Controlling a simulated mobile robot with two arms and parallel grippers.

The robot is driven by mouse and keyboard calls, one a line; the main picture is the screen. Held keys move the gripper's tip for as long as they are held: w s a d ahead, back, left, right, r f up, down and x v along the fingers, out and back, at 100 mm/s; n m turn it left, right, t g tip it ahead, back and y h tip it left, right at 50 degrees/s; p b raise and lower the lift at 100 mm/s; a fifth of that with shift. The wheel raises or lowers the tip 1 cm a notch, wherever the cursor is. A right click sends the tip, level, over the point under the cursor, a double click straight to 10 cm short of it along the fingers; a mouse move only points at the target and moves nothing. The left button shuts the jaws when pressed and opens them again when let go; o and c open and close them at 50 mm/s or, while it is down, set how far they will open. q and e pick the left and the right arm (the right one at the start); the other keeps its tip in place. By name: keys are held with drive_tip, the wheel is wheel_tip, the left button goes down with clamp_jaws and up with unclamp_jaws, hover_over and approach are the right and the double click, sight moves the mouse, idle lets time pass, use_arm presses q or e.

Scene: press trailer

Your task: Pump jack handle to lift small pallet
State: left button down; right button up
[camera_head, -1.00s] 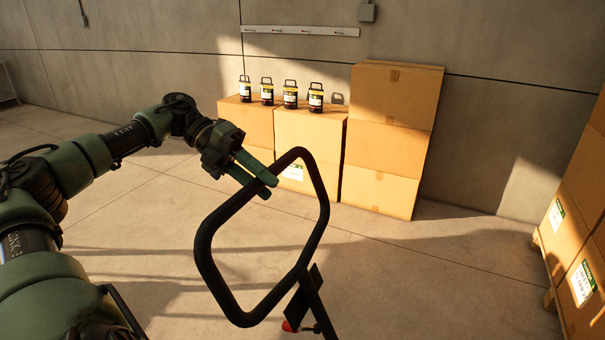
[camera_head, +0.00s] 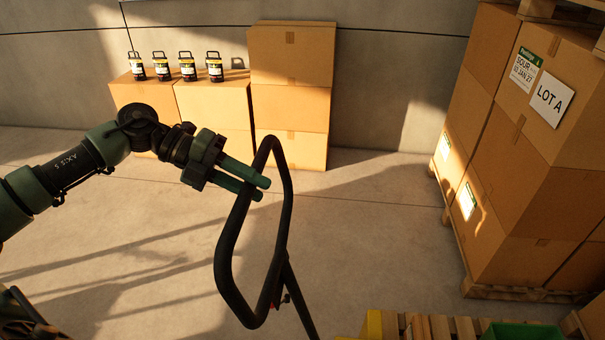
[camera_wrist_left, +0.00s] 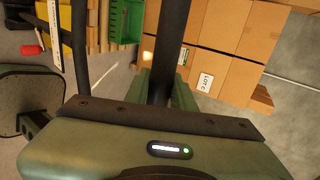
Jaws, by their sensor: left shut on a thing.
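The jack handle (camera_head: 229,262) is a black rounded loop on a shaft that runs down out of the head view. My left gripper (camera_head: 262,188) is shut on the upper left side of the loop. In the left wrist view the black handle bar (camera_wrist_left: 171,50) passes between the green fingers (camera_wrist_left: 165,92). The small pallet (camera_head: 440,325) shows only in part at the bottom edge of the head view, with wooden slats and a yellow piece beside it. The foot of the jack is out of the head view. My right gripper is not in view.
Stacked cartons (camera_head: 520,150) on a wooden pallet stand at the right. More cartons (camera_head: 291,100) with several black lanterns (camera_head: 215,68) stand along the back wall. A green crate (camera_head: 522,331) shows at the bottom. The floor (camera_head: 350,225) between is clear.

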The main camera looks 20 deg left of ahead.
use_arm(q)
drive_tip(key=w+d+r+p, duration=0.1)
drive_tip(key=d+p, duration=0.3)
drive_tip(key=d, duration=0.5)
drive_tip(key=w+d+r+p, duration=0.1)
drive_tip(key=w+d+p, duration=0.3)
drive_tip(key=d, duration=0.5)
drive_tip(key=shift+w+d+p, duration=0.2)
drive_tip(key=shift+w+p, duration=0.05)
drive_tip(key=shift+p, duration=0.55)
drive_tip(key=c, duration=0.9)
unclamp_jaws()
drive_tip(key=shift+a, duration=0.2)
drive_tip(key=shift+s, duration=0.1)
drive_tip(key=v, duration=0.9)
